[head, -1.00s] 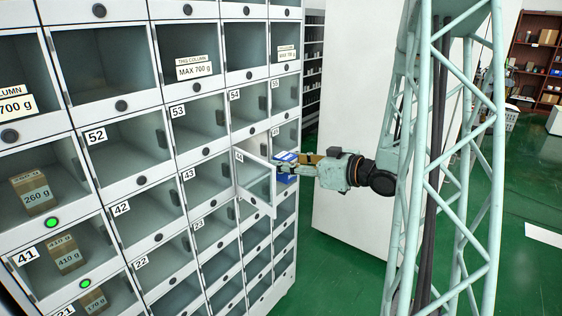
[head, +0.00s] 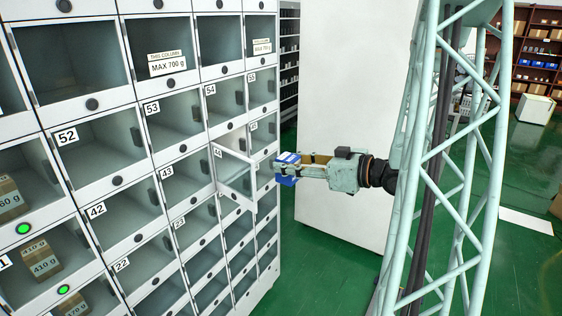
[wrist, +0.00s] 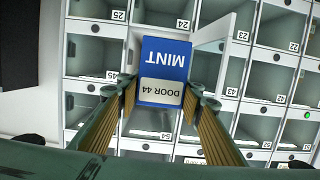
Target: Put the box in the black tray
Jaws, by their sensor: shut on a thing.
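My gripper (head: 292,170) is shut on a blue box (head: 286,181) with a white top and holds it in the air in front of the locker wall. In the wrist view the box (wrist: 165,62) reads "MINT", with a white label "DOOR 44", and sits between the two fingers of my gripper (wrist: 161,94). The open clear door of locker 44 (head: 235,177) stands just left of the box in the head view. The box is outside the lockers. I see no black tray in the head view, and none that I can make out in the wrist view.
The locker wall (head: 138,181) fills the left, with several brown boxes (head: 41,259) in lower-left compartments. A white panel (head: 342,100) stands behind my arm. Green floor (head: 320,260) lies open below. Brown shelves (head: 540,50) stand at the far right.

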